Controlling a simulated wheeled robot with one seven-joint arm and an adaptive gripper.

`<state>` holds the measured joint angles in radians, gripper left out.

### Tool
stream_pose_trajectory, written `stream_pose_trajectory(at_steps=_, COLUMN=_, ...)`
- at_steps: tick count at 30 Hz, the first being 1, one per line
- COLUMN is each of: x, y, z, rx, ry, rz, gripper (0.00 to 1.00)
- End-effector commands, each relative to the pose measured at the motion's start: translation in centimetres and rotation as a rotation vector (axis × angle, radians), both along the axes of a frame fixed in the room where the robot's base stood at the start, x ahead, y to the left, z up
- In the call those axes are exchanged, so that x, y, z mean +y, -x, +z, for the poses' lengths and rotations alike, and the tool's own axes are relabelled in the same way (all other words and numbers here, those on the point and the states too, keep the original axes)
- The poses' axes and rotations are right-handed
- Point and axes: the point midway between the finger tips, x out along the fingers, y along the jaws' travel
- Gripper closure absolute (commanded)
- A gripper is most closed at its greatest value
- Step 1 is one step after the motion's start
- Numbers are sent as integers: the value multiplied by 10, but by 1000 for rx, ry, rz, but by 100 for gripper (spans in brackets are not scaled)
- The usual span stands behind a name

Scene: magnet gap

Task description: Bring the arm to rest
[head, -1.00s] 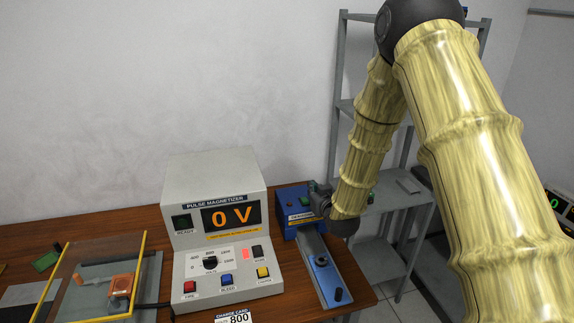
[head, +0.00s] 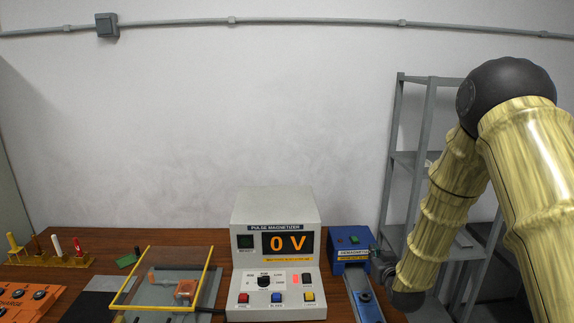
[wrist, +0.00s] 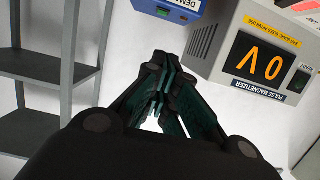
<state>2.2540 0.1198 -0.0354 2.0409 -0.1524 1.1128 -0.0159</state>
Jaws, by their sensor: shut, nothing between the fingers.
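My gripper (wrist: 158,85) shows in the wrist view with its dark fingers drawn together and nothing between them. In the head view my arm bends down at the right, and its wrist end is beside the blue demagnetizer (head: 350,242); the fingers there are too small and covered to make out. The demagnetizer also shows in the wrist view (wrist: 172,8), upside down at the top. The pulse magnetizer (head: 276,208) stands left of it and reads 0 V; it also shows in the wrist view (wrist: 228,45) at the upper right.
A yellow-framed clear cover (head: 207,270) stands over an orange part left of the magnetizer. An orange block (head: 30,300) and a rack of coloured-handled tools (head: 50,260) are at the far left. A grey shelf (head: 395,140) stands behind my arm.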

Motion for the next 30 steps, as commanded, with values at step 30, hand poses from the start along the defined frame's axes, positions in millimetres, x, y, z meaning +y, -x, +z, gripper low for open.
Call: stream_pose_trajectory(at_steps=30, x=27, y=235, z=-251, rx=670, ry=-16, rz=-25, gripper=100)
